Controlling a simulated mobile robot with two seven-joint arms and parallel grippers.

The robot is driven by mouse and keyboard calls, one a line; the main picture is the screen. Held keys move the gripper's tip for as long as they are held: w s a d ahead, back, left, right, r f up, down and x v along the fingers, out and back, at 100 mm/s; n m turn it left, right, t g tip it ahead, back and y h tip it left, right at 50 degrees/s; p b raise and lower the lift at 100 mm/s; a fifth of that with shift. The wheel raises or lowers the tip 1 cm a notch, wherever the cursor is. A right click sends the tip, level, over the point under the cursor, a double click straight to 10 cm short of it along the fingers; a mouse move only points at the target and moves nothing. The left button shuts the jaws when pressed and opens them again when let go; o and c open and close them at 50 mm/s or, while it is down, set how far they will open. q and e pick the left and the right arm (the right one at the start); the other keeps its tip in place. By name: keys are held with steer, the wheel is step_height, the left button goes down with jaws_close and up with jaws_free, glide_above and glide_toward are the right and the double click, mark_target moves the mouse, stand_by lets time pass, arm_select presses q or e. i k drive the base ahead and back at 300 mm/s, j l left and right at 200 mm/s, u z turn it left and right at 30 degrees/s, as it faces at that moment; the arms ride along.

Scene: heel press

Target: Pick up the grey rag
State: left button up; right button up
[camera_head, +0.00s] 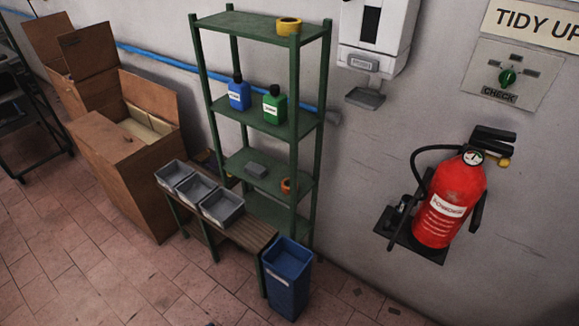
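A small, flat grey item that looks like the grey rag (257,170) lies on the third shelf down of the green shelf unit (264,25). It is too small for me to make out its folds or texture. An orange ring-shaped item, perhaps a tape roll (287,186), sits on the same shelf to its right. Neither of my grippers shows in the head view.
A low wooden bench (245,233) with three grey bins (222,207) and a blue bin (287,279) stand in front of the shelf. Cardboard boxes (120,165) are at left. A fire extinguisher (450,200) is at right. Some floor at lower left is clear.

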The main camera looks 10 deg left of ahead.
mark_target(252, 168)
steer(key=i+j+z, duration=0.2)
steer(key=j, duration=0.15)
steer(key=j+z, duration=0.15)
steer(key=j, duration=0.15)
steer(key=i+j+z, duration=0.2)
steer(key=j, duration=0.15)
steer(key=i+j+z, duration=0.1)
steer(key=j+z, duration=0.2)
steer(key=j, duration=2.4)
steer(key=i+j, duration=0.15)
steer(key=j, duration=0.4)
steer(key=i+j, duration=0.45)
